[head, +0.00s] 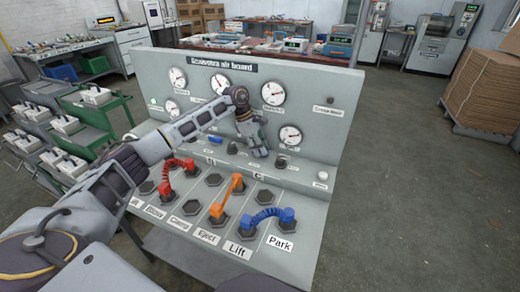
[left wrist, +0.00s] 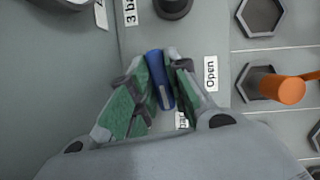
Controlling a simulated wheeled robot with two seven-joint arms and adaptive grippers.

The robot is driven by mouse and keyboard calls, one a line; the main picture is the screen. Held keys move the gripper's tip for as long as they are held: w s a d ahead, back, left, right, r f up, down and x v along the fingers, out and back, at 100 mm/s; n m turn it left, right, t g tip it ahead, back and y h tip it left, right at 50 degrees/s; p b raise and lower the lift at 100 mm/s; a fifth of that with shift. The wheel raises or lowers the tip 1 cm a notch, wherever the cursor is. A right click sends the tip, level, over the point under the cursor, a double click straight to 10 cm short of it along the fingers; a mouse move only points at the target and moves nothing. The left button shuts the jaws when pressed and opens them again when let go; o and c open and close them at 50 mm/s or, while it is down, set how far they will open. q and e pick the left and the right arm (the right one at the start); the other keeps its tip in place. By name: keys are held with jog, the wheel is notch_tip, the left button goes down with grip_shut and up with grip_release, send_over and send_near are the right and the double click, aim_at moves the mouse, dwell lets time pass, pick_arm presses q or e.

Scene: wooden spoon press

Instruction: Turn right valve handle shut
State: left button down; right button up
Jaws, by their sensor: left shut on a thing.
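My left gripper (head: 260,150) reaches down to the ledge of the grey board (head: 330,115). In the left wrist view its green-padded fingers (left wrist: 163,82) are shut on a blue valve handle (left wrist: 157,66). A white "Open" label (left wrist: 210,73) is beside that handle. In the head view the gripper hides the held handle. Another blue handle (head: 215,140) shows on the ledge to the left of the gripper. My right gripper is not in view.
A dark knob (head: 281,163) stands right of the gripper. In front are hexagonal ports with red (head: 166,178), orange (head: 228,197) and blue (head: 268,216) hoses. Gauges (head: 290,135) line the upright panel behind.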

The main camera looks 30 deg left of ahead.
pick_arm(q)
jog(key=shift+s+d+f+m+g, duration=0.1)
jog(key=shift+s+f+m+g, duration=0.1)
jog(key=shift+f+m+g, duration=0.15)
jog(key=c, duration=1.4)
grip_release()
jog(key=shift+o, duration=0.2)
jog(key=shift+w, duration=0.15)
jog(key=shift+v, duration=0.85)
jog(key=v, duration=1)
jog(key=shift+r, duration=0.25)
jog(key=shift+f, duration=0.1)
